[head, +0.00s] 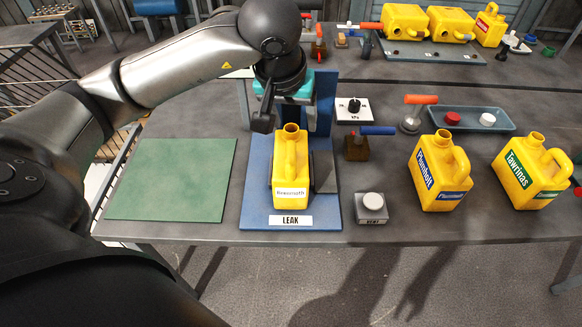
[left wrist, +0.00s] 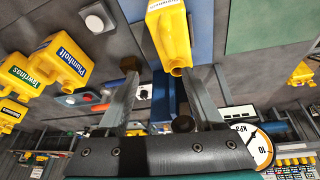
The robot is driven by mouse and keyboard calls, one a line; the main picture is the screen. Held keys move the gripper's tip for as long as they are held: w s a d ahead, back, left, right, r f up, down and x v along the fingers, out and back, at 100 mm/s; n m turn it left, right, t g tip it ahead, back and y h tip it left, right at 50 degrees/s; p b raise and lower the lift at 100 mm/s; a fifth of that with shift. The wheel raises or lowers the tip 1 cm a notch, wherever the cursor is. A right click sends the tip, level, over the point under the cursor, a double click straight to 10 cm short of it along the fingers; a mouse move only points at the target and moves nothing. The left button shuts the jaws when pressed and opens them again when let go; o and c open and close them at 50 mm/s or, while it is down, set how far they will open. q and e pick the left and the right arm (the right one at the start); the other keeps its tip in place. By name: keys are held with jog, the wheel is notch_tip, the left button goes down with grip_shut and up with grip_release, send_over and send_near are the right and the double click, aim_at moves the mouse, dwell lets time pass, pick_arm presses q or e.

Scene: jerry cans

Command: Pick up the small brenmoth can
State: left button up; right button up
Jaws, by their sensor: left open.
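The small brenmoth can (head: 291,170) is yellow with a white label and an open neck. It stands upright on the blue base of the leak station (head: 262,212), behind the LEAK plate. My left gripper (head: 284,112) is above and behind the can in the head view; its fingers are partly hidden there. In the left wrist view the open, empty fingers of my left gripper (left wrist: 162,78) point toward the brenmoth can (left wrist: 171,38), whose neck faces the gap. They look apart from it. My right gripper is not in view.
A Plumholt can (head: 438,173) and a Tawrinas can (head: 531,171) stand at right. A vent button (head: 372,206), a blue-handled valve (head: 357,146) and a dial (head: 353,109) are close beside the station. A bare green mat (head: 172,180) lies at left. A tray (head: 475,121) holds caps.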

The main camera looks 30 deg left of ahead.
aim_at(290, 143)
pick_arm(q)
jog(key=shift+y, duration=0.3)
jog(key=x, duration=0.5)
jog(key=a+x, duration=0.1)
jog(key=x, duration=0.4)
jog(key=a+x, duration=0.1)
jog(key=x, duration=0.4)
jog(key=shift+r, duration=0.1)
jog(key=shift+c, duration=0.4)
grip_shut()
dwell(0.4)
